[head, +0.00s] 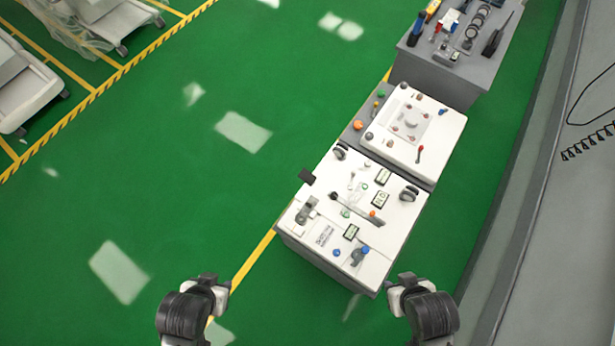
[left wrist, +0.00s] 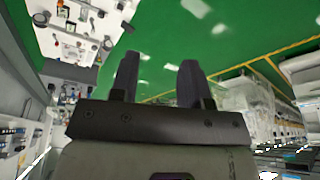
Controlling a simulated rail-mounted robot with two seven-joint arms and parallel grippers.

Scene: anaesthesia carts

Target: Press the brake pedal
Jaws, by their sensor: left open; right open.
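The nearest cart (head: 300,246) has a white top and a grey body and stands right of centre in the head view. A small dark plate (head: 307,176) juts from its left side; I cannot tell whether it is the brake pedal. No other pedal shows clearly. My left gripper (head: 218,284) is at the bottom, left of the cart and apart from it. In the left wrist view its two dark fingers (left wrist: 157,82) are spread with nothing between them. My right gripper (head: 398,288) is near the cart's lower right corner, open, with no held object visible.
A second white-topped cart (head: 440,135) and a grey cart (head: 425,75) stand in line behind. Green floor (head: 170,190) is clear on the left. Wrapped pale equipment (head: 95,15) stands beyond a yellow-black floor stripe (head: 100,92). A grey wall (head: 560,220) runs along the right.

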